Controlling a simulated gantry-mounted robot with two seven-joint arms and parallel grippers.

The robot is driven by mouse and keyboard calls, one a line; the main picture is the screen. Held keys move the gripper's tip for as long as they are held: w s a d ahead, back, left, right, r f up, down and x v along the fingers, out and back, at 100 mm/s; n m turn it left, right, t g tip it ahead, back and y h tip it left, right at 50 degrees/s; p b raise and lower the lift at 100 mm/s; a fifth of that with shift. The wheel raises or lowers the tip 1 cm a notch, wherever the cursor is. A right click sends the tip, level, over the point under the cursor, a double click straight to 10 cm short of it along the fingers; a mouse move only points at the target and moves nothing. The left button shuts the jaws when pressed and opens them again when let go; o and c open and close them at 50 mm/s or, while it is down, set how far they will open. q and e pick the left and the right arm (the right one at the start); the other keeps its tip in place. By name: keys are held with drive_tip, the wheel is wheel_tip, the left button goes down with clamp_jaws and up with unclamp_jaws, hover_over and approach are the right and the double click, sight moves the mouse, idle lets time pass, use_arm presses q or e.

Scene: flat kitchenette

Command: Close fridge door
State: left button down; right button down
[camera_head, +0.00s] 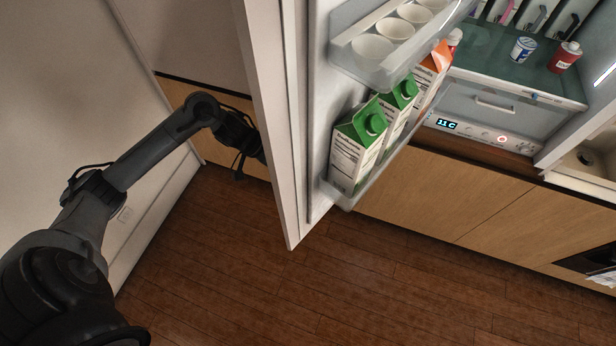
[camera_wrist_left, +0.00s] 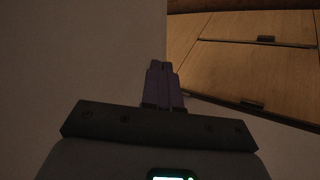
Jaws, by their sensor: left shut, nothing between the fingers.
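The fridge door (camera_head: 272,110) stands wide open in the head view, with its inner side and shelves facing right. My left arm comes in from the left and reaches behind the door's outer side, so the door hides the gripper's fingers in the head view. In the left wrist view my left gripper (camera_wrist_left: 162,84) is shut and empty, in front of a plain pale surface. I cannot tell whether the fingers touch it. The fridge interior (camera_head: 480,60) is open at the upper right. My right gripper is not in view.
A red bottle (camera_head: 565,57) and a small jar (camera_head: 523,50) stand inside the fridge. Wooden cabinets (camera_head: 450,195) line the wall below. The wooden floor (camera_head: 250,290) is clear.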

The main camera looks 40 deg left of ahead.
use_arm(q)
drive_tip(key=w+d+f+p, duration=0.1)
drive_tip(key=w+d+f, duration=0.2)
drive_tip(key=d+f, duration=0.4)
drive_tip(key=shift+w+d+f, duration=0.25)
drive_tip(key=shift+d+f, duration=0.1)
drive_tip(key=shift+d, duration=0.45)
